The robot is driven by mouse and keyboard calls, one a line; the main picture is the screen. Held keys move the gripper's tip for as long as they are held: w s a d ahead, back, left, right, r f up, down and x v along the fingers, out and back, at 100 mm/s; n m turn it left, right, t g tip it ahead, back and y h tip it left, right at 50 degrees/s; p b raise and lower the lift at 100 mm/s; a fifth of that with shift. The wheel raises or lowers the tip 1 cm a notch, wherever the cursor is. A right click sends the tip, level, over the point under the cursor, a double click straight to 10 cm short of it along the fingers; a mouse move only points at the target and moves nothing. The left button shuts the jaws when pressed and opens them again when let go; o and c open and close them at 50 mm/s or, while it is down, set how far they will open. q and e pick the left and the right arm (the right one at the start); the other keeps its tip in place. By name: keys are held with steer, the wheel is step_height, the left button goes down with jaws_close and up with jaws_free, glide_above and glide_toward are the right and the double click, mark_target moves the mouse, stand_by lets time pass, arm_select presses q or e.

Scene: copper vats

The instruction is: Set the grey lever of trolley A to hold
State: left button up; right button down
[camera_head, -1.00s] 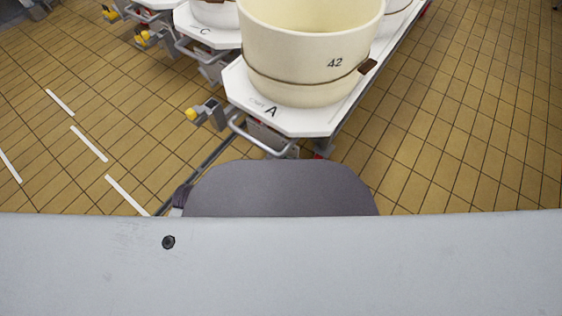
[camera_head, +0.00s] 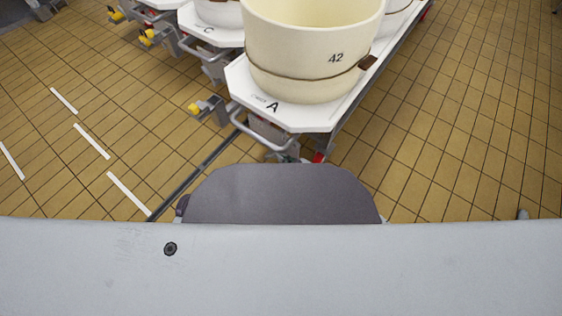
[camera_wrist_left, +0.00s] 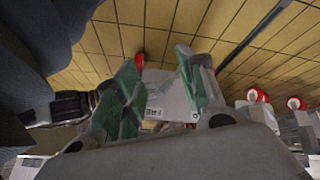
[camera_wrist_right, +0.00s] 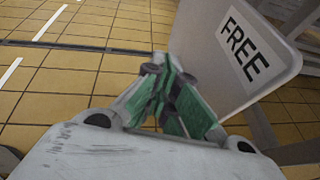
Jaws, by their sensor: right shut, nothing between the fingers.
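Trolley A (camera_head: 293,119) is a white platform lettered A, carrying a cream vat (camera_head: 312,50) marked 42. A grey bracket with a yellow knob (camera_head: 194,109) sticks out left of its front corner; I cannot tell whether this is the grey lever, or how it is set. My right gripper (camera_wrist_right: 162,62) is shut and empty, close to a pale plate (camera_wrist_right: 215,65) reading FREE. No lever is clear there. My left gripper (camera_wrist_left: 158,58) is open, with a grey labelled box (camera_wrist_left: 168,100) showing beyond its fingers; contact is not clear.
Trolley C (camera_head: 210,30) stands behind and left of trolley A. A grey bar handle (camera_head: 262,144) projects from the front of trolley A. A dark floor rail (camera_head: 190,180) runs past its left side. Tiled floor (camera_head: 470,120) is clear to the right.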

arm_select(q)
step_height(320, 180, up, 7)
steer(key=s+a+g+y+p, duration=0.1)
steer(key=p, duration=0.2)
steer(key=shift+a+m, duration=0.3)
steer(key=shift+a, duration=0.05)
arm_select(e)
steer(key=r+v, duration=0.1)
steer(key=v, duration=0.9)
steer(key=shift+r, duration=0.4)
arm_select(q)
steer(key=shift+s+r, duration=0.1)
arm_select(e)
steer(key=shift+a, duration=0.15)
